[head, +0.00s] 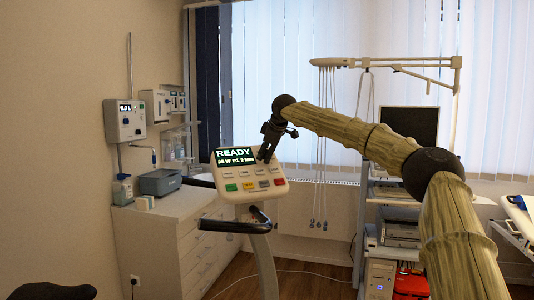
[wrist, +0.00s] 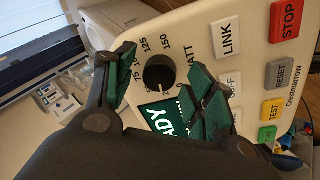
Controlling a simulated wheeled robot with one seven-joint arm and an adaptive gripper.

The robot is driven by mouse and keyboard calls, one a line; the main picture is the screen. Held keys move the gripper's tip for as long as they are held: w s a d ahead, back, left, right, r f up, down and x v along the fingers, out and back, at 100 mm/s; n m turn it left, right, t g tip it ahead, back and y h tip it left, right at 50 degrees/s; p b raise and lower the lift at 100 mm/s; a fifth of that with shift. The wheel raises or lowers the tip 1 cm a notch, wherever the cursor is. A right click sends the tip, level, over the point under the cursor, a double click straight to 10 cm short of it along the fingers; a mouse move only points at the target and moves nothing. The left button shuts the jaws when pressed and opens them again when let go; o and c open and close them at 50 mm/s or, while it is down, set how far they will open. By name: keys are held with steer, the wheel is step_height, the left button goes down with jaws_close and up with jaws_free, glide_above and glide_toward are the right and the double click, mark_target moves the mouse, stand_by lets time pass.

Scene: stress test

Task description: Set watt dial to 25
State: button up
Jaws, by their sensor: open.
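The watt dial (wrist: 160,73) is a round black knob on the cream console (head: 250,187), with numbers around it including 75, 125 and 150. A light mark shows at the knob's lower edge, beside a partly hidden number starting with 2. My gripper (wrist: 164,78) is open, with one green-padded finger on each side of the knob; I cannot tell whether either pad touches it. In the head view my gripper (head: 264,153) hangs at the console's upper right and hides the dial. The console screen (head: 233,157) reads READY, with a small line in watts too blurred to read surely.
Coloured buttons sit close to the dial, including a red STOP (wrist: 286,20), grey RESET (wrist: 278,75) and yellow TEST (wrist: 272,110). A black handlebar (head: 236,226) lies below the console. A drawer cabinet (head: 165,235) stands left and a trolley (head: 395,190) right.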

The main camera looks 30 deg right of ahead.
steer(key=v, duration=1.1)
steer(key=shift+s+r, duration=0.2)
steer(key=shift+s, duration=0.05)
